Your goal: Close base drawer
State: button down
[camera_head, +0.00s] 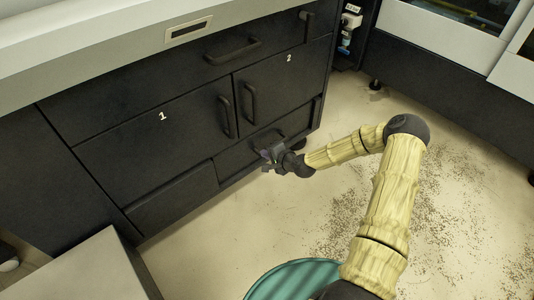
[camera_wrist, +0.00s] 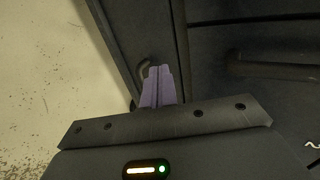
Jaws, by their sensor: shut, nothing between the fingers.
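The base drawer (camera_head: 238,158) is the low black drawer under door 2, at the right end of the cabinet. Its front seems to stand slightly out from the cabinet, but I cannot tell how far.
Doors marked 1 (camera_head: 155,135) and 2 (camera_head: 285,80) are shut above, each with a bar handle. Another low drawer front (camera_head: 175,203) is to the left. A grey box-like surface (camera_head: 85,270) stands at lower left. The speckled floor (camera_head: 460,190) on the right is open.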

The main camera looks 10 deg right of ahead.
jog(key=s+d+r+n+g+h+p, duration=0.1)
jog(key=s+r+n, duration=0.3)
jog(key=s+r, duration=0.5)
jog(key=s+d+r+n+g+h+p, duration=0.2)
jog(key=s+r+n+g+h, duration=0.1)
jog(key=s+r, duration=0.6)
jog(key=s+d+r+n+g+h+p, duration=0.2)
jog(key=s+r+n+g, duration=0.1)
jog(key=s+r, duration=0.6)
jog(key=shift+s+d+n+g+p, duration=0.15)
jog(key=shift+s+n+g+p, duration=0.2)
jog(key=shift+s+n, duration=0.65)
jog(key=c, duration=2.2)
grip_release()
jog(key=shift+s+r, duration=0.1)
jog(key=shift+s, duration=0.05)
